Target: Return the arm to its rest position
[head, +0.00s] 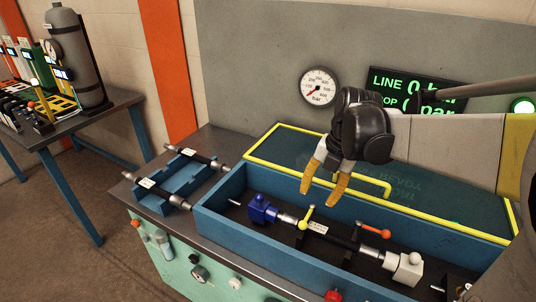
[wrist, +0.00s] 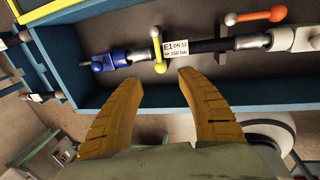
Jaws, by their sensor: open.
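My gripper (head: 325,188) hangs above the long blue tray on the bench, with its two yellow fingers apart and nothing between them. It also shows in the wrist view (wrist: 158,85), fingers spread just short of the hose. My arm (head: 450,150) reaches in from the right in the head view. The black hose (head: 338,238) lies in the tray (head: 225,208) between a blue block (head: 262,210) and a white block (head: 408,268). A yellow-handled valve (head: 305,222) and an orange-handled valve (head: 375,232) stand along it. The hose tag reading E1 DN 12 shows in the wrist view (wrist: 178,48).
Two spare hoses (head: 160,190) lie on a blue rack at the bench's left. A yellow-edged clear guard (head: 350,185) stands behind the tray. A gauge (head: 318,87) and a green LINE display (head: 415,88) are on the back panel. A side table (head: 100,108) holds a grey cylinder (head: 75,58).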

